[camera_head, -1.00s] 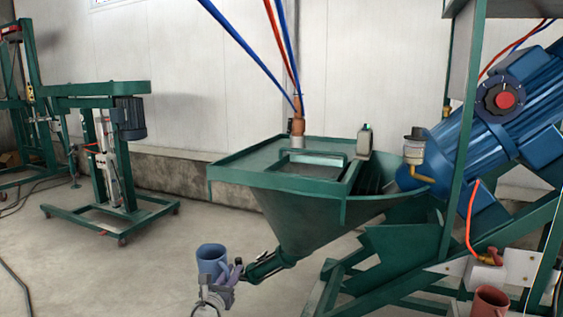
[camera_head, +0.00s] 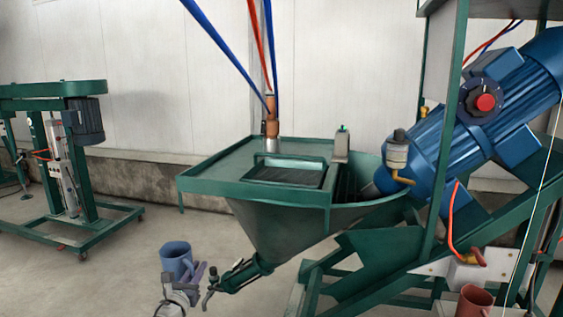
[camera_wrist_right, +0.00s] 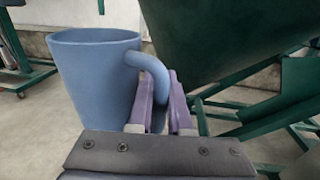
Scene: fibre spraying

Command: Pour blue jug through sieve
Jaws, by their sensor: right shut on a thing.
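The blue jug (camera_head: 175,259) is upright at the lower left in the head view. It also shows large in the right wrist view (camera_wrist_right: 92,85). My right gripper (camera_head: 198,272) is shut on the jug's handle; its purple fingers (camera_wrist_right: 163,105) close around the handle in the wrist view. The sieve (camera_head: 286,176) is a dark mesh in a green frame on top of the green hopper (camera_head: 275,228), higher and to the right of the jug. The jug's contents are hidden. My left gripper is not in view.
A blue motor (camera_head: 490,125) on a green frame stands at the right. A reddish mug (camera_head: 473,302) is at the bottom right. A green wheeled stand (camera_head: 75,215) is at the left. Hoses hang above the hopper. Open floor lies between stand and hopper.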

